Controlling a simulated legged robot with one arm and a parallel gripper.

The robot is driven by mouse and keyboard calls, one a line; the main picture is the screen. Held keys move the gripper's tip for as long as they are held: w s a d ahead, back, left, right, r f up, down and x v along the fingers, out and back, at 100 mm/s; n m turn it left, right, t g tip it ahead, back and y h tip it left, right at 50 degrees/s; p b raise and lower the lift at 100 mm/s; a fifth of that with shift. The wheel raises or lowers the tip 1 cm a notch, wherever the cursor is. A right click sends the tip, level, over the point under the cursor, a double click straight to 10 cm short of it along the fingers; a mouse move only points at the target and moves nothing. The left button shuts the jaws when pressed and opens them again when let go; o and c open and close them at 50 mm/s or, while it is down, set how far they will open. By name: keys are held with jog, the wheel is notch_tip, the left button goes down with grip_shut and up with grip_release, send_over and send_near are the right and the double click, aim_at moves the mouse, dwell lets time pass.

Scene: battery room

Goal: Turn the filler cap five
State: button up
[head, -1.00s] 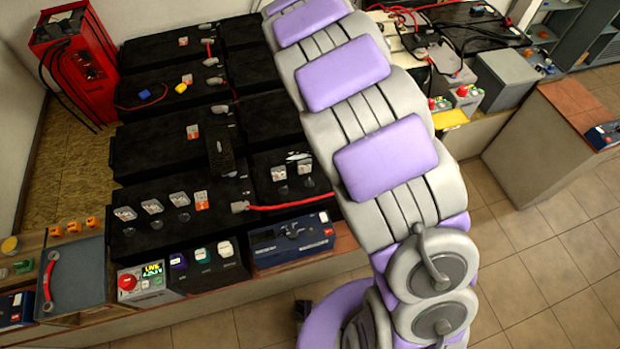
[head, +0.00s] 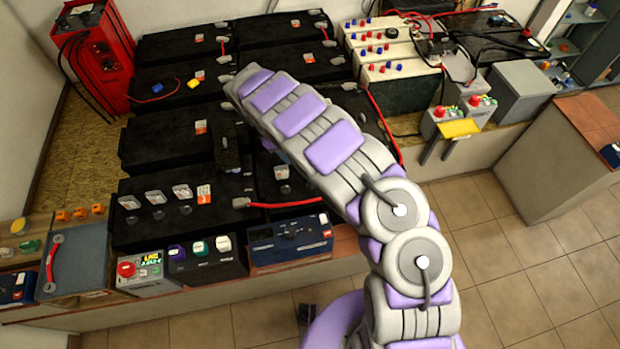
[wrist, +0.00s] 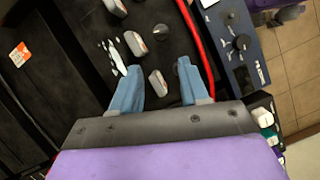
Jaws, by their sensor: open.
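My gripper (wrist: 159,68) is open in the wrist view, with two blue fingers over a black battery top. A pale upright tag (wrist: 158,83) shows between the fingers, and another tag (wrist: 135,43) stands farther up. A dark round filler cap (wrist: 160,32) shows beyond the fingertips. Nothing is visibly held. In the head view, one such tag (head: 281,172) shows beside my arm, which hides most of that battery and the gripper. More tags (head: 153,197) stand on the front-left battery, with dark caps beside them. I cannot read any number, so cap five cannot be told.
A red cable (head: 290,205) runs close to the right finger in the wrist view. A blue instrument box (head: 290,240) stands at the bench front. White-topped batteries (head: 395,48) stand behind my arm, and a red charger (head: 95,55) at back left. Tiled floor is clear at right.

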aim_at(308, 183)
jog(key=b+x, duration=0.3)
jog(key=x, duration=1.3)
jog(key=shift+f, duration=0.15)
jog(key=shift+c, duration=0.3)
jog(key=c, duration=0.7)
